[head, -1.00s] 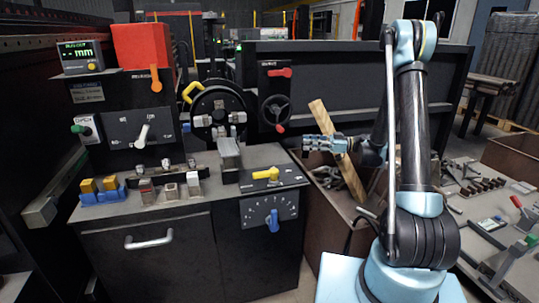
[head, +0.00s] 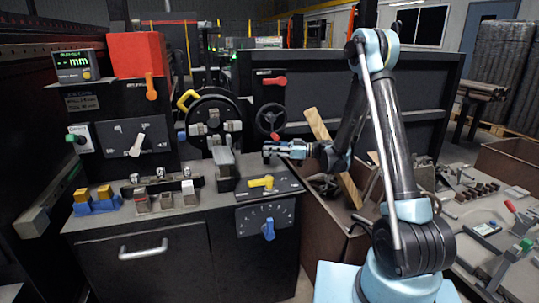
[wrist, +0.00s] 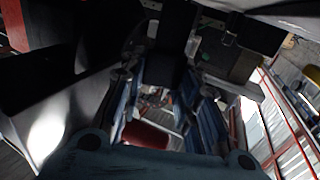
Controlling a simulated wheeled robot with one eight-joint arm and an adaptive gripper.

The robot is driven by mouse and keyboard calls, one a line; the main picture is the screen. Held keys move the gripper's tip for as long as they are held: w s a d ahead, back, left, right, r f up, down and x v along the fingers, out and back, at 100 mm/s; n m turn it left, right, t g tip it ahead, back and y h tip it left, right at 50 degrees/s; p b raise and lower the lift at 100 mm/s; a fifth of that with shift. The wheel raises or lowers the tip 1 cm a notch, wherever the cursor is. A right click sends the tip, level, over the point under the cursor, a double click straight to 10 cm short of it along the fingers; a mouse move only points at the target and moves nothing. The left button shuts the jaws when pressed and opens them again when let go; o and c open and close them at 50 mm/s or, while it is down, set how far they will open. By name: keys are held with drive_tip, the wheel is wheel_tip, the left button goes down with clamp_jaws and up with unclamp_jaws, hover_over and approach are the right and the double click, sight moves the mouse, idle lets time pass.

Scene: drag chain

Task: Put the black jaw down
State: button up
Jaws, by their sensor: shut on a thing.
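My gripper (head: 272,150) is shut on the black jaw, above the right part of the cabinet top near the yellow lever (head: 262,182). The jaw is small, dark and hard to make out in the head view. In the wrist view my two fingers (wrist: 172,105) close on a dark block (wrist: 172,40) at their tips, which seems to be the jaw. The chuck (head: 213,127) with pale jaws is behind.
Blue and yellow blocks (head: 97,203) stand at the cabinet's left end. A grey block (head: 224,165) stands left of my gripper. A brown bin (head: 335,225) with a wooden plank (head: 348,185) is at the right. A handwheel (head: 270,119) is behind.

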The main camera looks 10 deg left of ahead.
drive_tip(key=shift+s+a+f, duration=0.1)
drive_tip(key=shift+a+f, duration=0.4)
drive_tip(key=shift+a, duration=0.25)
drive_tip(key=shift+f, duration=0.25)
drive_tip(key=shift+f, duration=0.1)
drive_tip(key=o, duration=1.2)
drive_tip(key=shift+c, duration=0.2)
